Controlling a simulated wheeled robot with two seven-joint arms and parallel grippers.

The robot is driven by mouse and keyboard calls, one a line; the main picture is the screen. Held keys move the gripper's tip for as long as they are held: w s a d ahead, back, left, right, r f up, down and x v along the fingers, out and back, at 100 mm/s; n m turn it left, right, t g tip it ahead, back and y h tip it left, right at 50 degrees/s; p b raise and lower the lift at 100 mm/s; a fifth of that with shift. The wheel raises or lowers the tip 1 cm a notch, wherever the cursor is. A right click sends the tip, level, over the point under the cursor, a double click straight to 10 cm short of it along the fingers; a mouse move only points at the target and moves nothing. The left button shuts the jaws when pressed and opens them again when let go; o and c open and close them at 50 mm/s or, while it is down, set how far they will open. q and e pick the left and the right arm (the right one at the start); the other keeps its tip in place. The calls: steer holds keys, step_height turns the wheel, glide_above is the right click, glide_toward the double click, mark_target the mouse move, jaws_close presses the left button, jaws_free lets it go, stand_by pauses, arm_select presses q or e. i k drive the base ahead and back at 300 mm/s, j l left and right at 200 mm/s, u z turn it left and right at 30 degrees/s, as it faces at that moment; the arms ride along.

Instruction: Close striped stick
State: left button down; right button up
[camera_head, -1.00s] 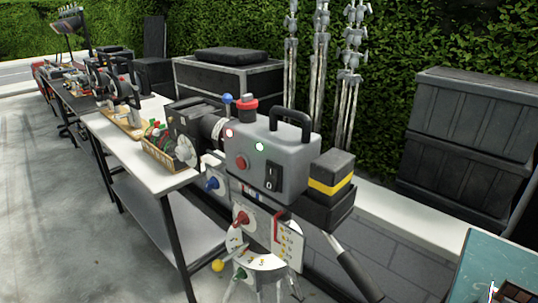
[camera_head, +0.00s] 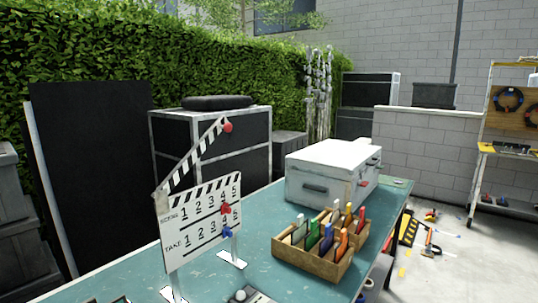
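A white clapperboard (camera_head: 196,226) with the numbers 1 to 5 in two rows stands upright on a teal table (camera_head: 262,205), held by small metal stands. Its black-and-white striped stick (camera_head: 192,157) is raised at an angle, hinged at the board's upper left, with a red ball (camera_head: 228,127) at its free upper end. A red knob (camera_head: 225,208) and a blue knob (camera_head: 227,232) sit at the board's right edge. Neither of my grippers shows in the view.
A wooden box (camera_head: 312,262) of coloured cards and a white case (camera_head: 331,172) stand right of the board on the table. Black cases (camera_head: 240,165) and a tall dark panel (camera_head: 95,165) stand behind. Tools lie on the floor at right.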

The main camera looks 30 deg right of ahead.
mark_target(175, 176)
steer(key=z, duration=0.45)
steer(key=i+l+u, duration=0.25)
steer(key=i+l, duration=0.15)
steer(key=l, duration=0.25)
steer(key=i+l+u, duration=0.25)
steer(key=l, duration=0.45)
steer(key=i, duration=0.1)
